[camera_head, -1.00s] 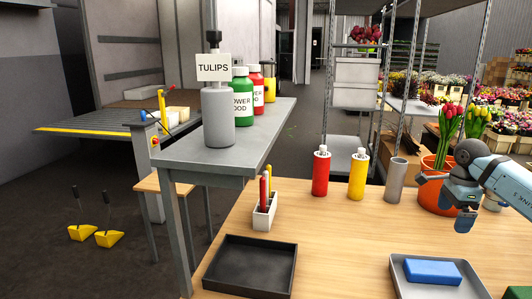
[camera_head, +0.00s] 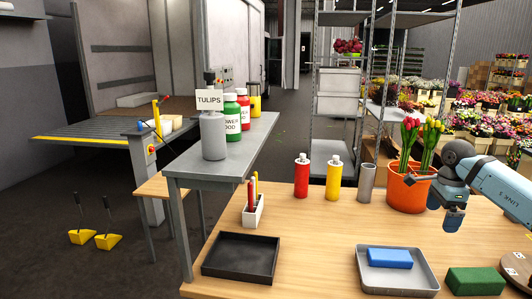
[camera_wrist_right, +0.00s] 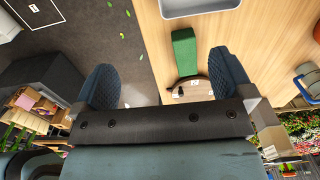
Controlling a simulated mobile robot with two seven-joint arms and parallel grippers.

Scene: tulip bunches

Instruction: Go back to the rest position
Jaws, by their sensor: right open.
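My right gripper (camera_head: 453,221) hangs over the right side of the table, in front of and to the right of the orange bucket (camera_head: 406,195). It holds nothing. In the right wrist view its two fingers (camera_wrist_right: 165,82) are spread wide apart with nothing between them. Red tulips (camera_head: 409,135) and yellow-tipped tulips (camera_head: 430,133) stand in the bucket, with green leaves. My left gripper is not in view.
The wooden table (camera_head: 320,235) holds a black tray (camera_head: 240,273), a grey tray (camera_head: 368,282) with a blue block (camera_head: 389,258), a green block (camera_head: 475,281), red and yellow bottles and a grey cylinder (camera_head: 367,182). A grey shelf (camera_head: 190,172) adjoins at left.

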